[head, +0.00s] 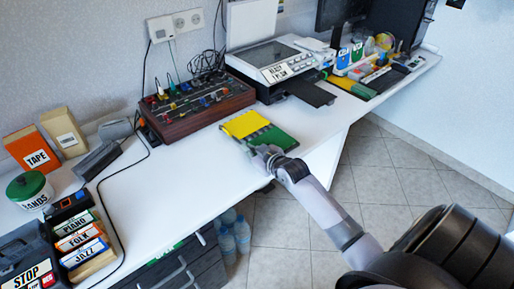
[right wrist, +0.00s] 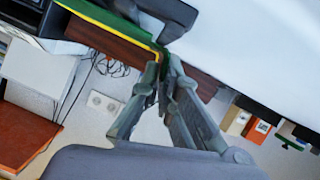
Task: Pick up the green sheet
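The green sheet (head: 277,138) is at the front edge of the white desk, right of the wooden panel box, with a yellow sheet or area (head: 244,123) next to it on its left. In the right wrist view the green sheet (right wrist: 112,22) shows edge-on with a yellow strip along it. My right gripper (head: 266,152) is at the sheet's near edge. In the right wrist view its fingertips (right wrist: 164,78) come together with the green edge between them. Whether the sheet is clear of the desk is hard to tell. My left gripper is not in view.
A wooden box with knobs (head: 195,110) and a printer (head: 278,67) with a dark tray stand behind. Labelled boxes (head: 78,236), a green-lidded tin (head: 28,188) and a black cable are at left. Bare desk (head: 175,175) lies between.

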